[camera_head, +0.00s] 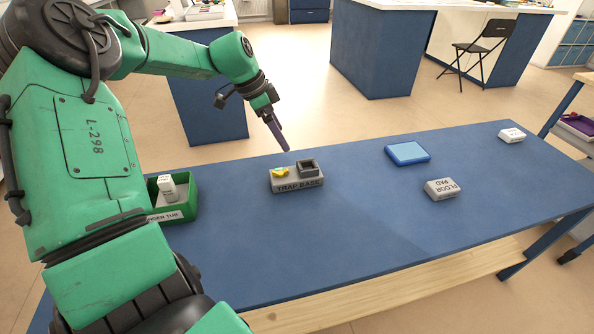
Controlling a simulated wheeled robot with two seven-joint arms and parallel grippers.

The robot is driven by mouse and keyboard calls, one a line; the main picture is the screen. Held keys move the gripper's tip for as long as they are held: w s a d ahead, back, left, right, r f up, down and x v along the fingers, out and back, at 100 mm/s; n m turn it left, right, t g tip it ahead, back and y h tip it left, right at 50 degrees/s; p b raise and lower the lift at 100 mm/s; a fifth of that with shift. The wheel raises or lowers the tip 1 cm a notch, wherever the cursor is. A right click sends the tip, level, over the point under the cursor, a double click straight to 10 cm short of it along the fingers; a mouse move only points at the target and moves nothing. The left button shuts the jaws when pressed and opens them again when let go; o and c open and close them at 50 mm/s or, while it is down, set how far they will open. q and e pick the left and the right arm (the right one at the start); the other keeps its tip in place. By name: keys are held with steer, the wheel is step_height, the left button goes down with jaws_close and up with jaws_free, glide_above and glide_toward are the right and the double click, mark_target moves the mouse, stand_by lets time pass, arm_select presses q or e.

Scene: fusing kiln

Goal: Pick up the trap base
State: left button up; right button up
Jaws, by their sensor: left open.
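The trap base (297,184) is a grey block with its name on the front face, lying on the blue table. A small yellow piece (279,172) and a dark square frame (308,167) sit on its top. My left gripper (282,146) is just above and behind the trap base, pointing down, apart from it and with nothing seen in it. Its fingers overlap from this side. My right gripper is not in view.
A green tub (187,208) with a white item stands left on the table (330,245), partly behind my arm. A blue pad (407,153), a white floor pad block (441,189) and a small white block (511,135) lie to the right. The table's front middle is clear.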

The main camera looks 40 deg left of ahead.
mark_target(298, 167)
arm_select(q)
steer(key=b+x, duration=0.2)
steer(key=x, duration=1.2)
steer(key=shift+f, duration=0.2)
steer(key=shift+w+f, duration=0.1)
steer(key=shift+f, duration=0.05)
steer(key=shift+c, duration=0.3)
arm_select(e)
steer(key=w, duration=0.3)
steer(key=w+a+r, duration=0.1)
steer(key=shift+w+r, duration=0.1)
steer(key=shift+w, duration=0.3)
